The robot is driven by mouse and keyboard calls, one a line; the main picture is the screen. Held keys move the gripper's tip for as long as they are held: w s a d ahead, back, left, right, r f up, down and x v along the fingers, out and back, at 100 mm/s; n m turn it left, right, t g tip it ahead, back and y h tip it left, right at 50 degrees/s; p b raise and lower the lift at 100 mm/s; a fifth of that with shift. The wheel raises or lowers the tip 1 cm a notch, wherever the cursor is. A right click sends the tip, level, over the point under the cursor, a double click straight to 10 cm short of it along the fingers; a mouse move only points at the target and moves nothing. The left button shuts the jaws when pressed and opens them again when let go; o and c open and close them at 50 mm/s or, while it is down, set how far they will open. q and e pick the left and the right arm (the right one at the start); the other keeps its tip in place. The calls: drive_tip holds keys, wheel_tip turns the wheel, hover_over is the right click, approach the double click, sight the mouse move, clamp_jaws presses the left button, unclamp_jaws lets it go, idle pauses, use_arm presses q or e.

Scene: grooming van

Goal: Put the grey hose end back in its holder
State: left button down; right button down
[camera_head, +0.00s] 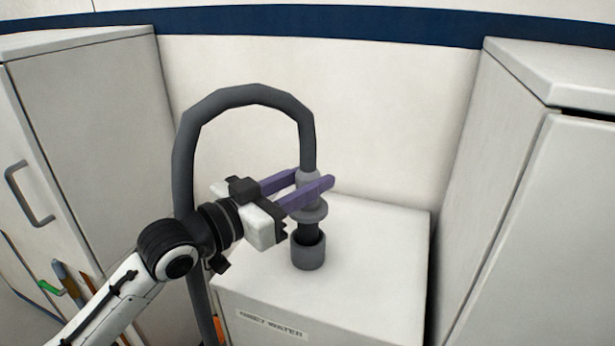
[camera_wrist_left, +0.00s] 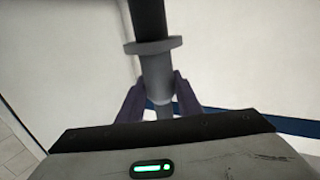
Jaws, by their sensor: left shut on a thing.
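My left gripper (camera_head: 313,177) has its purple fingers closed around the grey hose end (camera_head: 314,212), just above its wide collar. The hose end is about upright, with its dark nozzle (camera_head: 311,231) pointing down. The holder, a dark grey cup (camera_head: 308,254), stands on the white cabinet top below it. The nozzle's lower part meets the cup's mouth and appears to be partly inside; its tip is hidden, so I cannot tell how deep. The collar is above the cup's rim, apart from it. The left wrist view shows the grey hose end (camera_wrist_left: 156,75) between both fingers. My right gripper is not in view.
The grey hose (camera_head: 246,96) arches up from the hose end and drops behind my left wrist. The white cabinet (camera_head: 375,255) bears a "GREY WATER" label. Taller cabinets stand at left (camera_head: 95,110) and right (camera_head: 540,210). The cabinet top right of the cup is clear.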

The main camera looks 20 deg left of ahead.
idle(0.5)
use_arm(q)
drive_tip(key=shift+f+b, duration=0.6)
drive_tip(key=shift+f, duration=1.55)
drive_tip(key=c, duration=1.4)
unclamp_jaws()
drive_tip(key=shift+o, duration=1.1)
